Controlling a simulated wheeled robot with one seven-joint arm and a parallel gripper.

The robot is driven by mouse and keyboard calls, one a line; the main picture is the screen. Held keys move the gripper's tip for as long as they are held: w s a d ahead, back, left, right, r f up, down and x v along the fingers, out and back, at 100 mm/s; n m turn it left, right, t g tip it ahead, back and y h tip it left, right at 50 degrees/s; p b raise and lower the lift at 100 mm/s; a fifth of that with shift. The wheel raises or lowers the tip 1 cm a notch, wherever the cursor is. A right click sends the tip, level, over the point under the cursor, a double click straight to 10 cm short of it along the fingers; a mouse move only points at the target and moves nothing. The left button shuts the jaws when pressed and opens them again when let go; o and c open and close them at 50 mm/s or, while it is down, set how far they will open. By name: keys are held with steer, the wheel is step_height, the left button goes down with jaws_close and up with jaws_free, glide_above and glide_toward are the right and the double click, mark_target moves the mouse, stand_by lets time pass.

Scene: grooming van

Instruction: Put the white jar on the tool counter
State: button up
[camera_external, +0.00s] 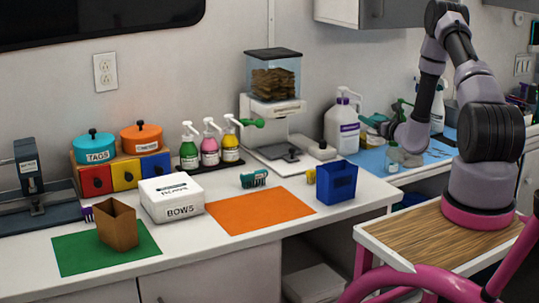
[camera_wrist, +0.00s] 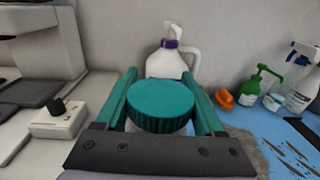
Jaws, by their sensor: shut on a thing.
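The white jar (camera_wrist: 160,128) has a wide ribbed teal lid and sits between the two teal fingers of my gripper (camera_wrist: 163,100) in the wrist view. My gripper is shut on it; the lid hides most of its body. In the external view my gripper (camera_external: 376,121) is over the right part of the counter, just right of a white jug. The jar is too small to make out surely there. The long white counter (camera_external: 215,250) runs along the wall; which part is the tool counter is not marked.
The white jug (camera_external: 343,126) with a purple cap stands close to my gripper. A blue mat (camera_external: 373,163) covers the right part, with bottles behind. Left are a blue bin (camera_external: 337,183), an orange mat (camera_external: 260,211), a BOWS box (camera_external: 171,198) and a treat dispenser (camera_external: 273,108).

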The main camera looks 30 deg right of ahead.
step_height(320, 180, down, 12)
steer(key=shift+r, duration=0.1)
stand_by(0.5)
steer(key=o, duration=1.3)
steer(key=shift+f, duration=0.25)
